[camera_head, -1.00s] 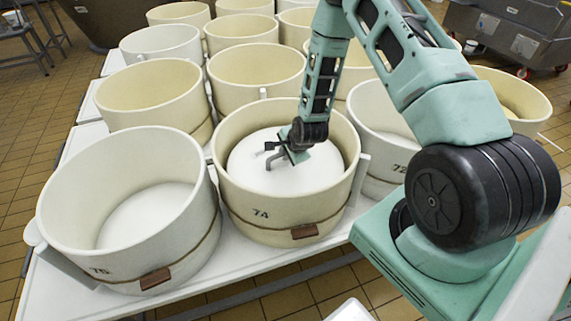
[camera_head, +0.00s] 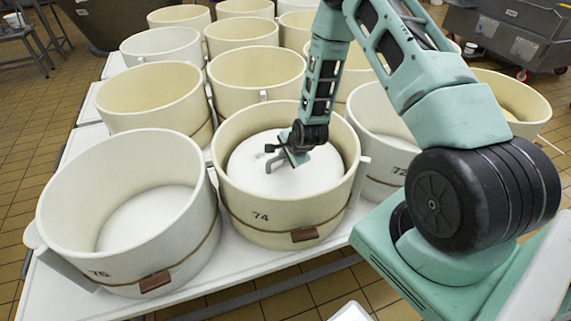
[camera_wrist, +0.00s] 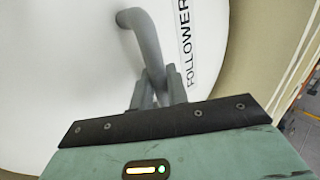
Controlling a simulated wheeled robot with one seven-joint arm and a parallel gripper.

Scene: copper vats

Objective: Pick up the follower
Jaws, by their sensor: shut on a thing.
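The follower (camera_head: 252,168) is a white round disc inside the cream vat marked 74 (camera_head: 262,216). In the wrist view the follower (camera_wrist: 60,70) carries a label reading FOLLOWER and a grey bent handle (camera_wrist: 146,40). My gripper (camera_head: 285,160) reaches down into the vat from above. In the wrist view its two fingers (camera_wrist: 158,95) are shut on the handle, one on each side. The follower's far edge is partly hidden by my arm. Whether the follower touches the vat floor cannot be seen.
The vat marked 75 (camera_head: 125,215) stands close on the left, with a white disc-like bottom inside. The vat marked 72 (camera_head: 385,140) stands on the right. Several more vats crowd behind on the white table (camera_head: 60,285). Vat 74's wall surrounds the follower closely.

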